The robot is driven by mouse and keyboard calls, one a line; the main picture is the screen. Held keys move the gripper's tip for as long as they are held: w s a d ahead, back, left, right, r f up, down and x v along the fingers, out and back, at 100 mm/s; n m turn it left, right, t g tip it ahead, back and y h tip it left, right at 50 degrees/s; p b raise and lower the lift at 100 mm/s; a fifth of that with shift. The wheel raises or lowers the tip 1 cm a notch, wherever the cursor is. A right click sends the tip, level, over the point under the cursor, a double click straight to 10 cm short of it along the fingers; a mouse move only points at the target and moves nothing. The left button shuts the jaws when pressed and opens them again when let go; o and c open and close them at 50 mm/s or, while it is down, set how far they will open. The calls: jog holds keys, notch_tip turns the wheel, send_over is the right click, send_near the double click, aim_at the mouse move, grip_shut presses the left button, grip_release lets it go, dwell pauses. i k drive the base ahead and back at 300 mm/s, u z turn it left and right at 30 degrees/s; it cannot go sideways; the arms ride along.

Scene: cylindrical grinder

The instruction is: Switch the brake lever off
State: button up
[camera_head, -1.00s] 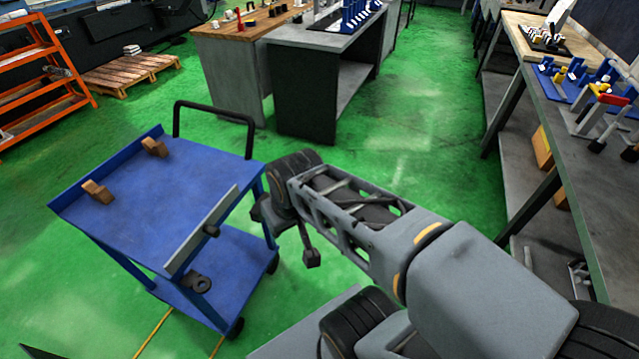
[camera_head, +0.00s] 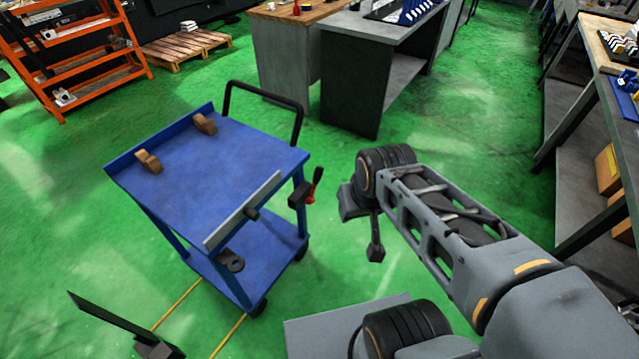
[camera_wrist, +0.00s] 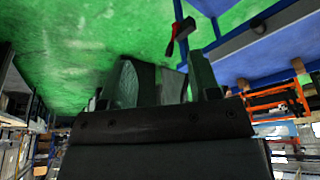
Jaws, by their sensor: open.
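A small lever with a black handle and a red part (camera_head: 313,188) stands up at the right side of the blue cart (camera_head: 215,165), on a black block by the cart's corner. It also shows at the top of the wrist view (camera_wrist: 182,34), just beyond my fingers. My gripper (camera_wrist: 163,75) is open and empty, with its two fingers apart. It is not touching the lever. In the head view my arm's end is to the right of the lever, with a gap of green floor between, and I cannot make out the fingers clearly there.
The cart carries two brown blocks (camera_head: 204,123) and a grey bar along its near edge. A dark workbench (camera_head: 350,85) stands behind, and a long bench is at the right. Orange shelving (camera_head: 85,75) is at the far left. A black bar (camera_head: 115,317) shows at lower left. Green floor is open around the cart.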

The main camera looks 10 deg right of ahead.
aim_at(318, 170)
jog(key=z, duration=1.55)
jog(key=i, duration=2.3)
jog(key=u, duration=4)
